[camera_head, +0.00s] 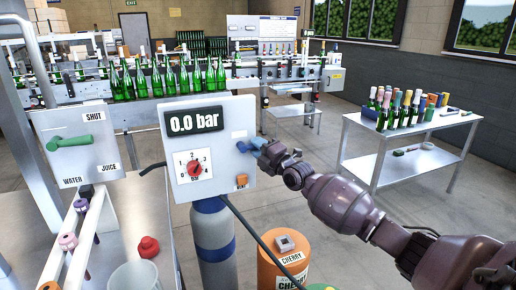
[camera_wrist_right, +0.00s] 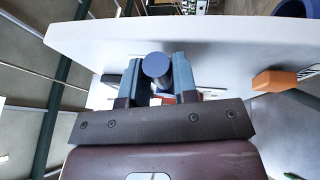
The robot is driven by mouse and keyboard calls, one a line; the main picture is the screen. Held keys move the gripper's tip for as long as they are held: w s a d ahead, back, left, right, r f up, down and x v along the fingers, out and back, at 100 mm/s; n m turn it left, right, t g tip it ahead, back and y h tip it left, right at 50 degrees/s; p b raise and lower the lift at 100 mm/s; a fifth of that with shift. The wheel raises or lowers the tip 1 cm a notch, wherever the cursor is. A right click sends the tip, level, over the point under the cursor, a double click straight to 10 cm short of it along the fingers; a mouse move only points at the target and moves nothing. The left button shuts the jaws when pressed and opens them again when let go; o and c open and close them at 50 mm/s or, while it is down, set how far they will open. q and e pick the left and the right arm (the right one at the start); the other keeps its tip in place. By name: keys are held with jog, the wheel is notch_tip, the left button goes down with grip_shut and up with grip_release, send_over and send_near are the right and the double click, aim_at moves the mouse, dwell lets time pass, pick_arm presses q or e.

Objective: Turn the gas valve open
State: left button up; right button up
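The white gas panel (camera_head: 213,115) stands in the middle of the head view with a display reading 0.0 bar. On its face are a dial with a red knob (camera_head: 194,168) and a small orange button (camera_head: 241,181). The blue valve handle (camera_head: 243,147) sits at the panel's right side, partly hidden by my right gripper (camera_head: 257,143). In the wrist view the round blue handle (camera_wrist_right: 156,66) lies between the two fingers of my right gripper (camera_wrist_right: 158,80), which press close on both sides. My left gripper is not in view.
A blue-grey gas cylinder (camera_head: 213,237) stands below the panel. An orange CHERRY drum (camera_head: 284,262) is beside it. A left panel has a green lever (camera_head: 70,143) near a SHUT label. A metal table (camera_head: 400,150) with several bottles stands at right.

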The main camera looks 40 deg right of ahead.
grip_shut()
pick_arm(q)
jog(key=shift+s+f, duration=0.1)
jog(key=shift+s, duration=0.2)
